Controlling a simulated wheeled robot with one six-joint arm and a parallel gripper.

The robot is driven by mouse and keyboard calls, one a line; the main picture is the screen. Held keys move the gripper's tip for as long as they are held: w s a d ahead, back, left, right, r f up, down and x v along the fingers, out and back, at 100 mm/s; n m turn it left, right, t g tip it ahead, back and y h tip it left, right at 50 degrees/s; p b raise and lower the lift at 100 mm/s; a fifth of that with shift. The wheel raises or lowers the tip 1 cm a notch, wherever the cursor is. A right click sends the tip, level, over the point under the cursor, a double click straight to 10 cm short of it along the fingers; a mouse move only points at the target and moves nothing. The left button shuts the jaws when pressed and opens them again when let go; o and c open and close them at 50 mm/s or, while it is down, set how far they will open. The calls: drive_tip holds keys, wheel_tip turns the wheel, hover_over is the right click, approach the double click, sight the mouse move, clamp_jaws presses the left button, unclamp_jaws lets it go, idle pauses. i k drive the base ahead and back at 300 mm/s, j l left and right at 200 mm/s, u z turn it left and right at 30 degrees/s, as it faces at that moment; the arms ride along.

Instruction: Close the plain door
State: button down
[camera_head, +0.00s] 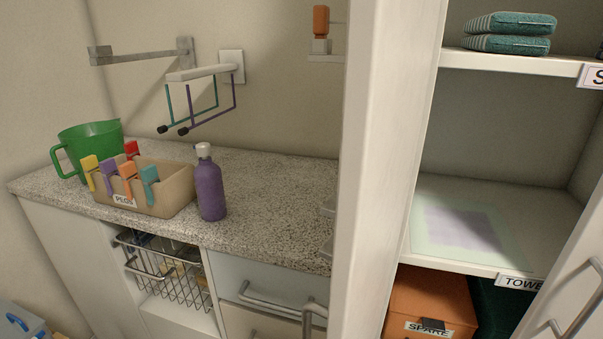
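A plain white door (575,290) with a metal bar handle (572,325) shows at the lower right edge, cut off by the frame. It stands open in front of the cabinet's shelves. A tall white upright panel (385,120) borders the cabinet on the left; I cannot tell whether it is a side wall or another open door. No label shows on the visible part of the right door. My gripper is not in view.
The cabinet holds teal towels (508,32) and an orange box (430,305). Left, a speckled counter (270,190) carries a green jug (92,145), peg box (150,185) and purple bottle (210,190). Below are a wire basket (165,270) and a drawer (270,280).

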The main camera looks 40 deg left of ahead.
sight(390, 44)
drive_tip(key=k+j, duration=0.15)
drive_tip(key=j, duration=0.25)
drive_tip(key=k+j, duration=0.15)
drive_tip(key=j, duration=0.25)
drive_tip(key=k+j+u, duration=0.1)
drive_tip(key=j, duration=0.3)
drive_tip(key=k+j, duration=0.25)
drive_tip(key=j, duration=0.15)
